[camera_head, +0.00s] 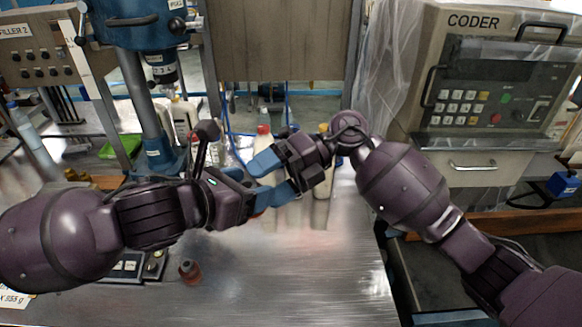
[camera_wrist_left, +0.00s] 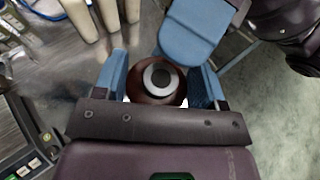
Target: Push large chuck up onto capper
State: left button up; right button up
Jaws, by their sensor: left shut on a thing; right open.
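A dark maroon round chuck (camera_wrist_left: 157,82) with a grey ring and a black centre hole sits between the blue fingers of my left gripper (camera_wrist_left: 160,85) in the left wrist view. My left gripper (camera_head: 250,190) is shut on it; in the head view the chuck is mostly hidden. My right gripper (camera_head: 270,178) is open, its blue fingers close beside the left gripper at mid table. One of its fingers (camera_wrist_left: 190,35) shows just beyond the chuck in the left wrist view. The blue capper (camera_head: 135,25) stands at upper left, its dark spindle (camera_head: 161,68) pointing down, apart from both grippers.
A smaller red-brown chuck (camera_head: 190,271) stands on the metal table (camera_head: 270,285) at the front. Several pale bottles stand behind my grippers, one with a red cap (camera_head: 263,130). The coder (camera_head: 490,90) is at right. The front table is mostly clear.

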jog(key=shift+x, duration=1.3)
jog(key=c, duration=0.9)
pick_arm(q)
jog(key=o, duration=1.2)
pick_arm(e)
jog(key=shift+c, duration=0.8)
pick_arm(q)
jog(key=shift+r, duration=0.15)
